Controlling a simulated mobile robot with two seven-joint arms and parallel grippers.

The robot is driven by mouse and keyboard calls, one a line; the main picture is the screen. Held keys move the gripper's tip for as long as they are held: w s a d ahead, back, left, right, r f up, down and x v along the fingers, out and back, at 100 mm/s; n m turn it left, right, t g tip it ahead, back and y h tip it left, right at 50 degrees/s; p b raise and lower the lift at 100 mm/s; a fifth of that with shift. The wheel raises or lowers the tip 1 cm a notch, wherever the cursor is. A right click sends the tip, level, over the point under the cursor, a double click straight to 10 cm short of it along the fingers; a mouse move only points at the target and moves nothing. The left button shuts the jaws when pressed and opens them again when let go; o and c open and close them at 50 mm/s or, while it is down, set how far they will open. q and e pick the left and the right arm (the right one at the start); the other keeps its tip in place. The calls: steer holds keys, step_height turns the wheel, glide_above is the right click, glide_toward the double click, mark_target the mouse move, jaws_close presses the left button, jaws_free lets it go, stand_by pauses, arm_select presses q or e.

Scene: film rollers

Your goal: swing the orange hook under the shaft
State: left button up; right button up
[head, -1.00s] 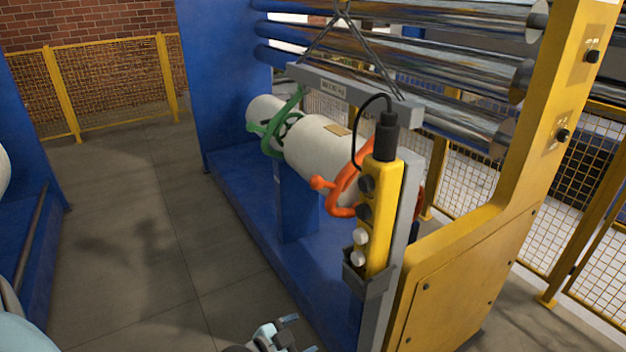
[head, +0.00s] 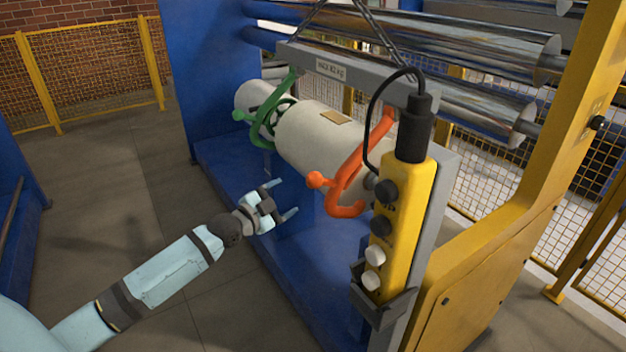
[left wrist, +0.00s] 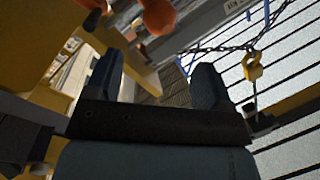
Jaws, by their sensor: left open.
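The orange hook (head: 350,178) hangs from the right part of the grey lifting beam (head: 345,72), in front of the white roll (head: 310,145). Its ball-ended knob points left and its curved lower end is low at the roll's near side. A green hook (head: 266,118) hangs at the beam's left part, by the roll's narrower end. I cannot tell whether the orange hook lies under the shaft. My left gripper (head: 286,203) is open and empty, left of and below the orange knob, apart from it. Orange parts (left wrist: 157,14) show at the top of the left wrist view. My right gripper is not seen.
A yellow control pendant (head: 402,225) with a black cable stands just right of the orange hook, in a grey holder. The blue machine base (head: 235,170) lies below the roll. Metal rollers (head: 470,45) run behind the beam. Open floor lies left.

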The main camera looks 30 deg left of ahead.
mark_target(308, 184)
arm_select(q)
steer(key=w, duration=0.3)
steer(key=w+d, duration=0.1)
steer(key=w, duration=0.3)
steer(key=w+d, duration=0.1)
steer(key=w, duration=0.3)
steer(key=shift+w+f+p, duration=0.1)
steer(key=shift+w+p, duration=0.05)
steer(key=shift+p, duration=0.2)
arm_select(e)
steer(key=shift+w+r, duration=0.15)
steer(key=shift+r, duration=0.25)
